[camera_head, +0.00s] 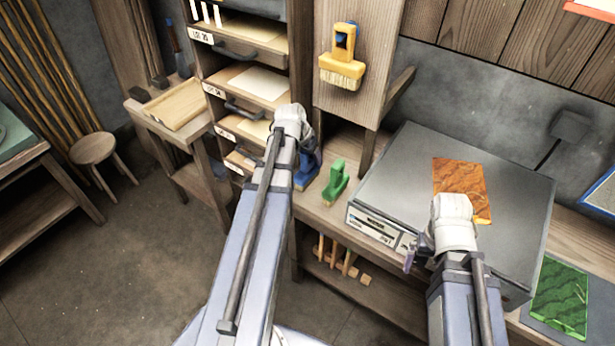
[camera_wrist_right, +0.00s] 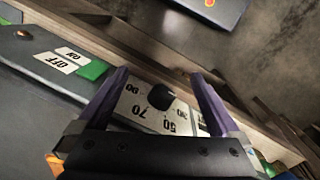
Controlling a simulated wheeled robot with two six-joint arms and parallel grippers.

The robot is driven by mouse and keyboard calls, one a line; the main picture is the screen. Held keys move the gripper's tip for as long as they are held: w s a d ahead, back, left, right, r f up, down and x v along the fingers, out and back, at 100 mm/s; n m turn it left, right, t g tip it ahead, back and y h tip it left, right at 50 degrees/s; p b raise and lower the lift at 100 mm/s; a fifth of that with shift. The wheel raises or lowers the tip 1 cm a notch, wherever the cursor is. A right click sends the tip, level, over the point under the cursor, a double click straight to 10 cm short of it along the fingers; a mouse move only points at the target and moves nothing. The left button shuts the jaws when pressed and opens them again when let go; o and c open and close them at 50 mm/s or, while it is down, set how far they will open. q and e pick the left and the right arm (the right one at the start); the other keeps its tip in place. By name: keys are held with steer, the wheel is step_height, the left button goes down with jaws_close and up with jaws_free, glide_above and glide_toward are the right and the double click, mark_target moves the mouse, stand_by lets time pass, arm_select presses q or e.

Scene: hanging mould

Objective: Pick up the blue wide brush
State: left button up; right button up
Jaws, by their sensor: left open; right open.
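The blue wide brush (camera_head: 307,168) stands on the wooden bench beside the drawer cabinet, left of a green brush (camera_head: 336,183). Its upper part is partly hidden by my left wrist. My left gripper (camera_head: 297,128) is over the blue brush in the head view, with its fingers mostly hidden; I cannot tell whether it touches the brush. My right gripper (camera_head: 411,252) is at the front of the grey machine, away from the brushes. In the right wrist view, its two purple fingers (camera_wrist_right: 162,76) are apart with the dial panel behind them, and nothing is held.
A yellow brush (camera_head: 342,58) hangs on a wooden panel above the bench. The grey machine (camera_head: 400,170) carries an orange sheet (camera_head: 460,186). A green sheet (camera_head: 560,300) lies at right. The drawer cabinet (camera_head: 245,45) stands close to my left arm.

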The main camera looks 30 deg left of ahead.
arm_select(q)
steer(key=shift+c, duration=0.2)
jaws_close()
stand_by(0.4)
stand_by(0.9)
